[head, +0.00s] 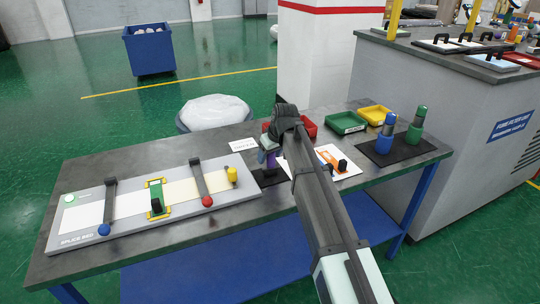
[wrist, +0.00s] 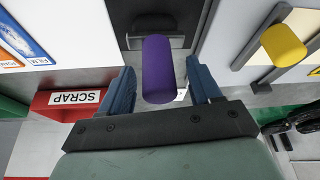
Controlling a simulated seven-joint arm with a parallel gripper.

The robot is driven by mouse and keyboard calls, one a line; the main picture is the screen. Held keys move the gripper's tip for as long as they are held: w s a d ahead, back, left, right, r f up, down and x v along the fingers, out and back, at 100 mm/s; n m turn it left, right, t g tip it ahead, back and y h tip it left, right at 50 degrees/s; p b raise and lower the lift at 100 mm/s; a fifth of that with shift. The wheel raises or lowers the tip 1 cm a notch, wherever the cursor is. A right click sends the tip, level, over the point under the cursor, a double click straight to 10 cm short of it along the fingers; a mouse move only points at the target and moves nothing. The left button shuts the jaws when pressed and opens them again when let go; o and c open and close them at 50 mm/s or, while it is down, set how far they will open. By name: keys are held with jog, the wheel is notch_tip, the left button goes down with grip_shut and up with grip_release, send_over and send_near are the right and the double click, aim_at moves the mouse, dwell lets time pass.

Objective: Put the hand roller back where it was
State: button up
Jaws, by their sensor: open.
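A purple cylinder (wrist: 158,70), which looks like the hand roller's handle, stands on a dark base (wrist: 160,25). In the head view the purple part (head: 262,157) is mostly hidden by my gripper, above a black pad (head: 268,178) on the grey bench. My gripper (wrist: 160,68) is open, with one blue finger on each side of the purple cylinder. Narrow gaps show at both sides, so it does not look gripped. I cannot see the roller's lower end clearly.
The splice bed (head: 150,205) lies left on the bench (head: 110,160), with a yellow knob (head: 232,175). A white card with an orange print (head: 337,162) lies right of my gripper. Red scrap (wrist: 68,102), green (head: 346,122) and yellow (head: 374,115) trays stand behind. Blue (head: 385,138) and green (head: 416,125) upright tools stand at right.

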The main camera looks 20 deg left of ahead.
jog(key=v, duration=1.2)
jog(key=s+d+f+m+g+h, duration=0.15)
jog(key=s+d+f, duration=0.35)
jog(key=d+f, duration=0.7)
jog(key=s+d+f+m+g+h, duration=0.1)
jog(key=s+d+f+m+h, duration=0.15)
jog(key=s+d+f, duration=0.9)
jog(key=w+d+f+m+g+h, duration=0.1)
jog(key=d+f+m, duration=0.4)
jog(key=f, duration=1.4)
jog(key=s+d+f+g, duration=0.2)
jog(key=s+d+f, duration=0.3)
jog(key=s, duration=0.5)
jog(key=s+d+f+m+g, duration=0.1)
jog(key=s+d+f, duration=0.4)
jog(key=s+f, duration=0.3)
jog(key=s+d+f+m+g+y, duration=0.1)
jog(key=s+d+f, duration=0.5)
jog(key=s, duration=0.6)
jog(key=shift+f+g, duration=0.75)
jog(key=shift+g, duration=0.1)
jog(key=shift+d, duration=0.1)
